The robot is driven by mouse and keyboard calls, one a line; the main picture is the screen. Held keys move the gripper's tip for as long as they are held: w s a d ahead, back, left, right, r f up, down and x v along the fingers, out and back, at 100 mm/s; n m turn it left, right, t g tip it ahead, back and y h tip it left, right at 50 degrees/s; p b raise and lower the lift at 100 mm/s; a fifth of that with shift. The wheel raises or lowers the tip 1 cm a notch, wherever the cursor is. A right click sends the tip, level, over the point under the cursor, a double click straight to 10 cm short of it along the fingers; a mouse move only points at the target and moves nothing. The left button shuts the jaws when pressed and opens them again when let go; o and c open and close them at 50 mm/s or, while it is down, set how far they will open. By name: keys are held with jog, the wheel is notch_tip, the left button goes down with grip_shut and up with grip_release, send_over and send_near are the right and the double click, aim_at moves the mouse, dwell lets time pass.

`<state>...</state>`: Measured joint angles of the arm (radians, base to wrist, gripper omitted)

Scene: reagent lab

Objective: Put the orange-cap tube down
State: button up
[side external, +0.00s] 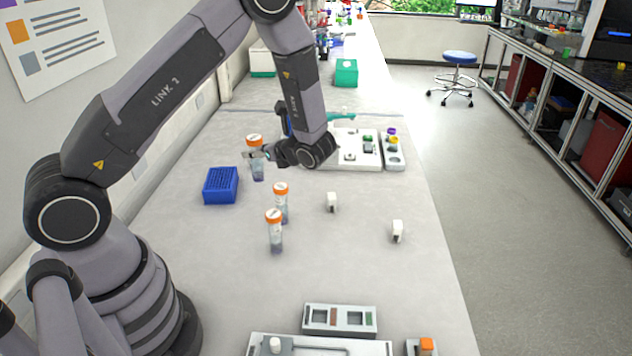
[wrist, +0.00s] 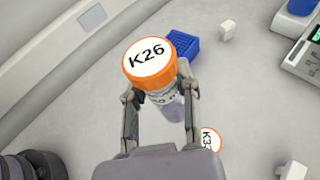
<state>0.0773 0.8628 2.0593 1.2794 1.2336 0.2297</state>
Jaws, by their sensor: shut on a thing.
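My gripper (side external: 262,156) is shut on an orange-cap tube (side external: 258,172) and holds it upright, near the blue rack. In the wrist view my gripper (wrist: 160,95) has a finger on each side of this tube, just below its orange cap (wrist: 150,58), which reads K26. I cannot tell whether the tube's bottom touches the bench. Two other orange-cap tubes stand upright on the bench nearer the camera, one (side external: 281,204) behind the other (side external: 275,232). One orange cap (wrist: 210,138) shows partly behind my right finger in the wrist view.
A blue rack (side external: 221,186) sits left of the held tube. Two small white blocks (side external: 332,202) (side external: 397,231) stand to the right. The middle bench is mostly clear.

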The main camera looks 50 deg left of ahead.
jog(key=shift+w+a+f, duration=0.85)
jog(key=shift+w+f, duration=1.2)
jog(key=shift+f, duration=0.05)
jog(key=shift+w+a+f, duration=0.8)
jog(key=shift+w+f, duration=1.25)
jog(key=shift+f, duration=0.1)
jog(key=shift+w+a+f, duration=0.85)
jog(key=shift+w+f, duration=1.2)
jog(key=shift+f, duration=0.05)
jog(key=shift+f, duration=0.2)
jog(key=o, duration=0.8)
jog(key=shift+c, duration=0.2)
